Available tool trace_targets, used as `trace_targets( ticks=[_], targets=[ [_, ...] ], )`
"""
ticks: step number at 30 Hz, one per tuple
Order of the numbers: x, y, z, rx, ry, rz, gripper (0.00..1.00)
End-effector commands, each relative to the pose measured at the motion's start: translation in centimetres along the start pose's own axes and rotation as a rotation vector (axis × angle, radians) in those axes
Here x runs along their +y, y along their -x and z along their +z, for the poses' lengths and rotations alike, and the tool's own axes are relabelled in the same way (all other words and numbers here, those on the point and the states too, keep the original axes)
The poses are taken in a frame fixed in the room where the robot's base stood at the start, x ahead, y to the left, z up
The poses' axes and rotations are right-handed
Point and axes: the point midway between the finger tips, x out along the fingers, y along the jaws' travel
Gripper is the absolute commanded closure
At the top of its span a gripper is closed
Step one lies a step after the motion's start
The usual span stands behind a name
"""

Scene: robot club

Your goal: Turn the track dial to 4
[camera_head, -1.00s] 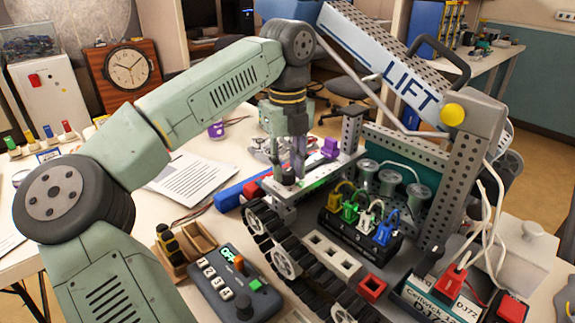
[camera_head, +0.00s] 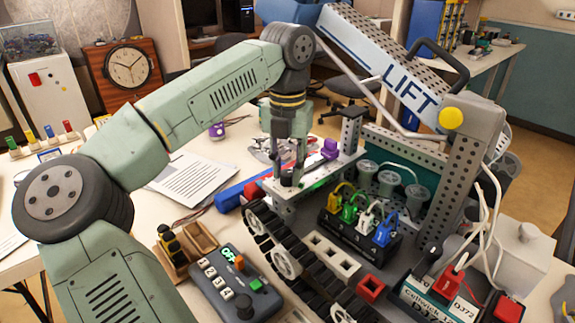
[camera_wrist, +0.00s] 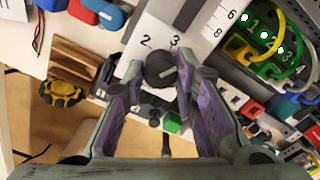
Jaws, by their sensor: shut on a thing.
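The track dial is a small dark round knob (camera_wrist: 160,69) on a pale plate. The numbers 2 and 3 are readable on the plate beyond it in the wrist view, with 6 and 8 on a panel further right. A 4 by the dial cannot be made out. A pale mark on the knob slants toward the upper right of that view. My gripper (camera_wrist: 160,88) points down with a finger on either side of the knob, shut on it. In the head view my gripper (camera_head: 287,172) stands over the plate, and its fingers partly hide the dial (camera_head: 287,181).
A purple lever (camera_head: 329,148) stands close right of the gripper. Coloured cable plugs (camera_head: 365,220) and the tall LIFT arm (camera_head: 410,87) are further right. Black tracks (camera_head: 268,228) and a keypad (camera_head: 233,285) lie in front. Paper (camera_head: 190,180) lies on the table to the left.

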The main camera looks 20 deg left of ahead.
Motion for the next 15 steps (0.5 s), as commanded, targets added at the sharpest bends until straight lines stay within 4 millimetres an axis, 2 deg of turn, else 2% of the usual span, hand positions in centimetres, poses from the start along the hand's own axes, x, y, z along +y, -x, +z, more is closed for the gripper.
trace_targets(
  ticks=[15],
  targets=[
    [-0.07, 0.12, 0.05, -0.003, -0.407, -0.001, 1.0]
  ],
)
